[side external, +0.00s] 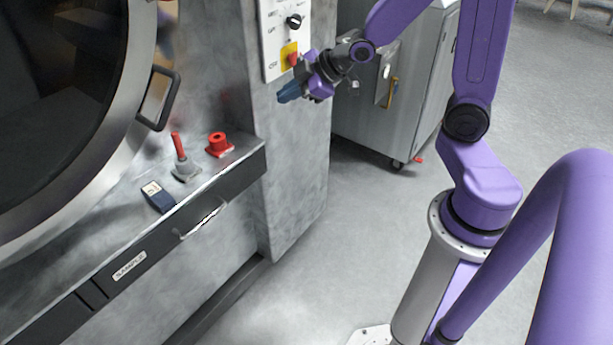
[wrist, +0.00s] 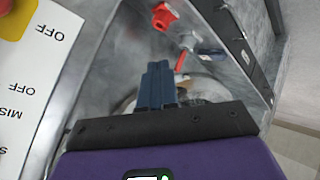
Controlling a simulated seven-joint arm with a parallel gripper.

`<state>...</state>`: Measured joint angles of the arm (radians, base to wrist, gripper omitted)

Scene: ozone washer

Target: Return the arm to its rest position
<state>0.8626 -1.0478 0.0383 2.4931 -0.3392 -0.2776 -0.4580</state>
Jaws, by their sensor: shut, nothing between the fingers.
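My gripper (side external: 289,94) is at the upper middle of the side external view, in front of the machine's control panel (side external: 284,32). Its dark blue fingers are together with nothing between them. In the wrist view my gripper (wrist: 159,70) also shows closed and empty. The control panel (wrist: 40,75) is at the left of the wrist view, with a yellow and red switch at its top edge. In the side view the red switch handle on its yellow plate (side external: 285,49) lies close behind my gripper; I cannot tell whether they touch.
A ledge (side external: 230,184) below the round door (side external: 130,60) holds a red-handled lever (side external: 180,150), a red part (side external: 219,144) and a dark blue device (side external: 157,197). A grey wheeled cabinet (side external: 370,120) stands behind my arm. The floor (side external: 310,285) in front is clear.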

